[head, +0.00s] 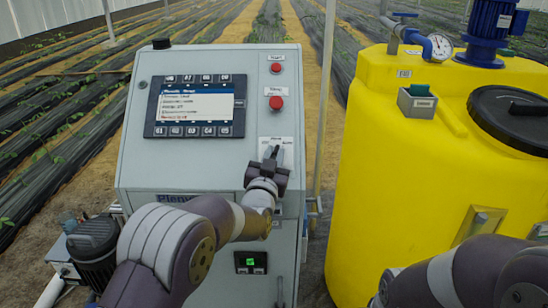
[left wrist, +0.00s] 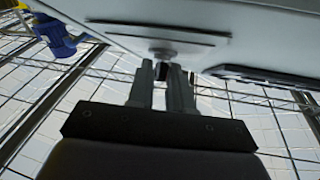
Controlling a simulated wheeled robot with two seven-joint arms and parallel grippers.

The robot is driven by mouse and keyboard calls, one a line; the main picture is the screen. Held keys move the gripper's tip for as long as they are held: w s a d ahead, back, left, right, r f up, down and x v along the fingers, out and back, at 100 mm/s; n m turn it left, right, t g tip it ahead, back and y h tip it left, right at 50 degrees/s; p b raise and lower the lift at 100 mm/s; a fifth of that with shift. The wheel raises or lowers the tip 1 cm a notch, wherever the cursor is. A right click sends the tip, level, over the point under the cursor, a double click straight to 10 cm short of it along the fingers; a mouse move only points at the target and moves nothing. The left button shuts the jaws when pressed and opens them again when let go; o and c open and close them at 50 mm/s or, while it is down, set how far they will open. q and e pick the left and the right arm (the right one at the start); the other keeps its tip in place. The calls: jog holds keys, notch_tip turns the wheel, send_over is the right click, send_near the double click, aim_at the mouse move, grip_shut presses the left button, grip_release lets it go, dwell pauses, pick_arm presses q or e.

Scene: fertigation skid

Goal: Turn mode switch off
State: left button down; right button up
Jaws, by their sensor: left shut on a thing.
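The mode switch (left wrist: 173,72) is a small dark knob on a round metal base, under a pale label plate, on the front of the grey control cabinet (head: 220,135). In the left wrist view my left gripper (left wrist: 166,84) has its two fingers on either side of the knob and is shut on it. In the head view my left gripper (head: 271,153) reaches the cabinet's right side, below the red buttons, and hides most of the switch. The switch's exact setting cannot be read. My right arm shows at the lower right, but its gripper is out of the picture.
Above the switch are an upper red button (head: 276,68) and a lower red button (head: 276,103). A lit display (head: 195,105) is to their left. A green-lit switch (head: 250,262) sits lower down. A yellow tank (head: 385,170) with a blue pump (head: 490,30) stands right.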

pick_arm(q)
jog(key=shift+r, duration=0.2)
dwell(0.5)
jog(key=c, duration=1.2)
grip_release()
jog(key=shift+s, duration=0.15)
jog(key=shift+s+f, duration=0.2)
jog(key=b+v, duration=0.4)
jog(key=v, duration=0.8)
jog(key=shift+s+a+r, duration=0.1)
jog(key=shift+s, duration=0.05)
